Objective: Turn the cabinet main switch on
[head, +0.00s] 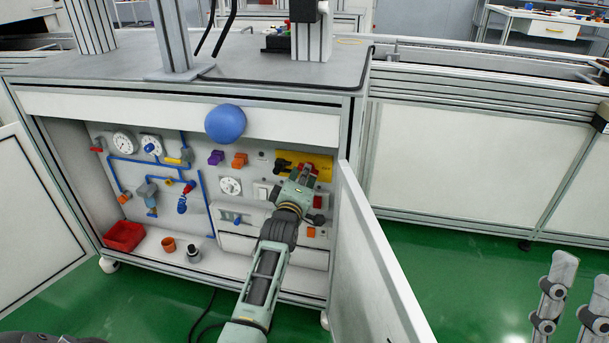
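The open cabinet has a back panel (220,190) with gauges, pipes and switches. A yellow plate (322,162), which looks like the main switch's backing, is at the panel's upper right. The switch handle on it is mostly hidden behind my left gripper (296,172), so I cannot tell its position. My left gripper reaches into the cabinet, its fingers in front of the plate's lower left. I cannot tell whether they touch anything or how far apart they are. My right gripper (569,296) is at the lower right, outside the cabinet, its two fingers apart and empty.
The right cabinet door (372,260) stands open close to the right of my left arm. The left door (35,225) is open too.

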